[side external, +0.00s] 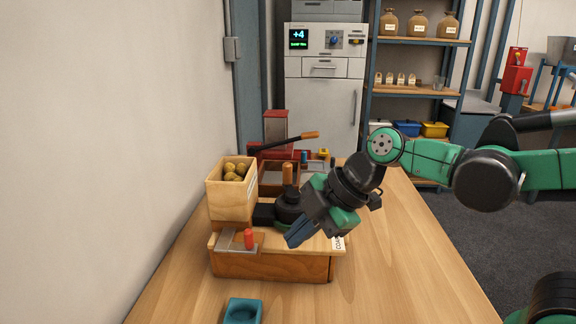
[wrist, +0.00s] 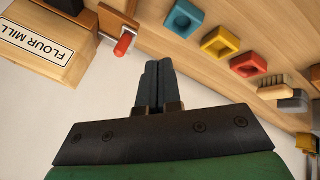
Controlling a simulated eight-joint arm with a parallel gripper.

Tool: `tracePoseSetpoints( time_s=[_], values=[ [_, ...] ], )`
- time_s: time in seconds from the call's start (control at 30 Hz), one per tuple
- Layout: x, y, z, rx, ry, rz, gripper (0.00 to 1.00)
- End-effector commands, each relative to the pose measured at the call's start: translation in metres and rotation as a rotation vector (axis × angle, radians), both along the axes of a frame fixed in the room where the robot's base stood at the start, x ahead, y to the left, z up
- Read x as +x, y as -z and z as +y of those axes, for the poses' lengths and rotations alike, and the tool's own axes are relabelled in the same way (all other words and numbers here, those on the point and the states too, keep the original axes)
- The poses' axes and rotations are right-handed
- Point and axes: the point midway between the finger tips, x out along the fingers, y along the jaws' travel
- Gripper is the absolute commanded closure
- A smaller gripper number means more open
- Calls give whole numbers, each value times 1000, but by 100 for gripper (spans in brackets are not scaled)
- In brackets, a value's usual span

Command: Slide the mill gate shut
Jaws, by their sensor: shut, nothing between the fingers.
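The mill stands on the bench, with a wooden base (side external: 270,264) and a wooden hopper (side external: 231,202) holding several round yellow-brown pieces. The gate is a flat grey metal plate (side external: 226,243) with an upright red knob (side external: 249,238), at the base's front left below the hopper. In the wrist view the red knob (wrist: 124,44) shows at upper left, beside a wooden box labelled FLOUR MILL (wrist: 38,38). My gripper (side external: 293,240) points down and left, to the right of the knob and apart from it. Its fingers (wrist: 157,68) are together with nothing between them.
A teal dish (side external: 242,311) lies on the bench in front of the mill. The wrist view also shows a yellow dish (wrist: 221,42), a red dish (wrist: 249,64) and a brush (wrist: 292,101). A black crank (side external: 280,142) with an orange grip rises behind. The bench's right side is clear.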

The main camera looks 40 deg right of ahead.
Motion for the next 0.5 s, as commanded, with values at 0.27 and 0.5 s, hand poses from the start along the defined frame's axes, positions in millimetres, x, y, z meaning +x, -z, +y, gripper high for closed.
tracePoseSetpoints(
  time_s=[0.27,0.5],
  values=[
    [18,30,15,0,-1,1,100],
    [44,37,17,0,1,1,100]
  ],
)
